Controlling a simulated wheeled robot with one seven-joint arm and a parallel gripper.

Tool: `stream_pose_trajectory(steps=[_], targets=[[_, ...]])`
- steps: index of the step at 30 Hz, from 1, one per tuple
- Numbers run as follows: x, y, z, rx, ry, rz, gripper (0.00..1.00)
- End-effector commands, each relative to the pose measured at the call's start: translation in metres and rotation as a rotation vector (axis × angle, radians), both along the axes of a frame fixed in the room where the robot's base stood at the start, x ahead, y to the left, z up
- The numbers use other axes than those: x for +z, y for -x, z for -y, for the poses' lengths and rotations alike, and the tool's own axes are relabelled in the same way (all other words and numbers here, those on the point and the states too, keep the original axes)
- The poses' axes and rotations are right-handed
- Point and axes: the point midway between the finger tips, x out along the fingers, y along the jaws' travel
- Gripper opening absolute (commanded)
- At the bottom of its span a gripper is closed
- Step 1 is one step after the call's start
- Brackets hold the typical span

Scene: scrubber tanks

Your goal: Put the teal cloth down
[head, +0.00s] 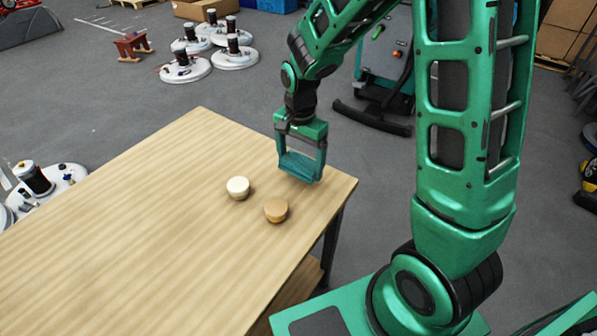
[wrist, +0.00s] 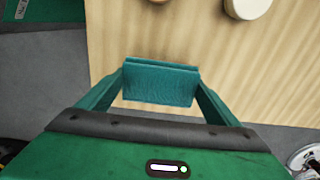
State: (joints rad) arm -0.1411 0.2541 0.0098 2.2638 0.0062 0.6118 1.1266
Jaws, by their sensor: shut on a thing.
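The teal cloth (head: 299,167) is a folded, flat piece held between the fingers of my gripper (head: 301,166). In the wrist view the cloth (wrist: 160,83) spans the gap between the two fingertips of my gripper (wrist: 159,88). The gripper is shut on it, over the right corner of the wooden table (head: 130,215). In the head view the cloth is near the table surface; I cannot tell whether its lower edge touches.
A cream round piece (head: 238,187) and a tan round piece (head: 276,210) stand on the table, left of and nearer than the cloth. The table's left part is bare. White round scrubber parts (head: 234,57) lie on the grey floor behind.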

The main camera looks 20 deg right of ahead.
Motion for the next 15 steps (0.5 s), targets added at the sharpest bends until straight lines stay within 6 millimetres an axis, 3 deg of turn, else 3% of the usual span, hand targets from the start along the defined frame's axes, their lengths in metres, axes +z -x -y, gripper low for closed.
stream_pose_trajectory(steps=[9, 15], targets=[[-0.035, 0.001, 0.002, 0.001, 0.000, -0.002, 0.61], [-0.041, 0.000, 0.002, 0.000, -0.001, 0.001, 0.61]])
